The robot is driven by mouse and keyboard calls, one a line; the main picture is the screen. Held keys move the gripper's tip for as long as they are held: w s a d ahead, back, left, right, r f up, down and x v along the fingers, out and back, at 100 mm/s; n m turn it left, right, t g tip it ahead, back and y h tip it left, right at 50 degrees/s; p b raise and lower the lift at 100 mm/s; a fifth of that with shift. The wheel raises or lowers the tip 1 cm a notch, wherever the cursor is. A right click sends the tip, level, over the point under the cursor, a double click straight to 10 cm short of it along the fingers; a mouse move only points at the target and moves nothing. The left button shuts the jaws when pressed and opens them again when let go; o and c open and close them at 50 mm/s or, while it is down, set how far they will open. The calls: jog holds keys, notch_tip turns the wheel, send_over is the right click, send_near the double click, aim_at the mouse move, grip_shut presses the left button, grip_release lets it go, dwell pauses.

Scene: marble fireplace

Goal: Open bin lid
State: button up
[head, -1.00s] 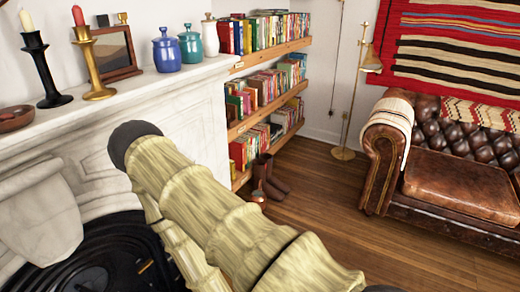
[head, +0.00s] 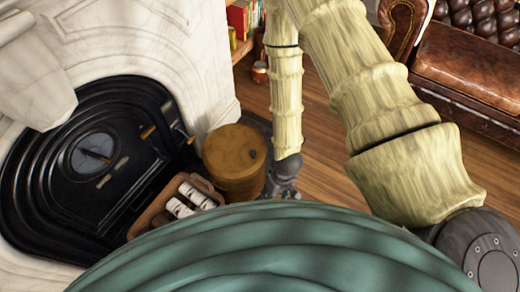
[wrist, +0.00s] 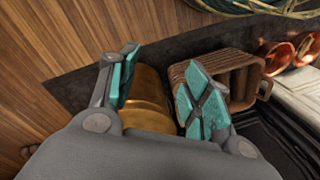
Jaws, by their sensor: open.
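The bin (head: 232,178) is a brass-coloured round container with its lid (head: 234,150) on. It stands on the dark hearth right of the fireplace in the head view. A small dark spot shows near the lid's right edge. My gripper (head: 284,182) is low, just right of the bin, partly hidden behind my arm and body. In the wrist view, my gripper (wrist: 158,78) has its teal-padded fingers spread apart and empty. The brass bin (wrist: 148,100) shows between and beyond them, its lower part hidden by the gripper body. I cannot tell whether a finger touches it.
A wicker basket (head: 150,213) with pale logs (head: 182,198) stands left of the bin, close to it. The black fireplace (head: 85,165) is further left. Copper-coloured vessels (wrist: 280,56) show at the wrist view's right. Wooden floor (head: 322,150) is clear right of the bin.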

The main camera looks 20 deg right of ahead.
jog(key=w+a+f+n+b, duration=0.1)
jog(key=w+f+n+b, duration=0.15)
jog(key=w, duration=0.95)
notch_tip(320, 180, up, 3)
jog(key=n+h+b, duration=0.2)
jog(key=b, duration=0.2)
send_over(253, 152)
jog(key=shift+m, duration=0.25)
notch_tip(253, 152, down, 10)
jog(key=shift+s+f, duration=0.1)
grip_shut()
